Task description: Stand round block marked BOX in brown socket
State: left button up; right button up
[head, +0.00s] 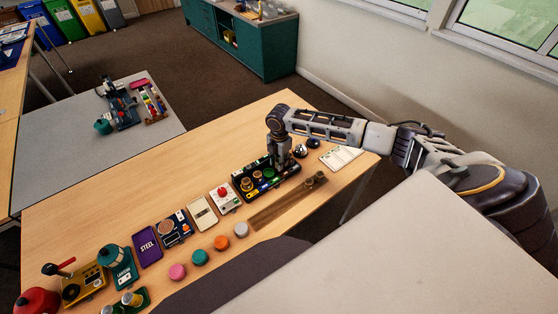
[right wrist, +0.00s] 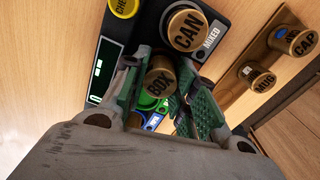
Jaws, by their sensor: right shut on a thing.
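The round block marked BOX (right wrist: 160,82), tan with dark letters, sits between the green pads of my right gripper (right wrist: 164,98) in the right wrist view. My right gripper (head: 280,162) is shut on it, over the black tray (head: 287,184) in the head view. The block's lower end is hidden. A round block marked CAN (right wrist: 187,28) stands on the tray by a MIXED label, next to the BOX block. Green and blue pieces show below the gripper. I cannot make out an empty brown socket. My left gripper is out of view.
A brown board (head: 270,209) lies in front of the tray; blocks marked MUG (right wrist: 262,80) and CAP (right wrist: 300,43) stand on it. A red-button box (head: 225,197) is left of the tray. Two dark domes (head: 312,143) and a paper sheet (head: 341,158) lie to the right.

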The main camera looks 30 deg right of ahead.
jog(key=shift+f, duration=0.35)
jog(key=o, duration=0.5)
dwell(0.4)
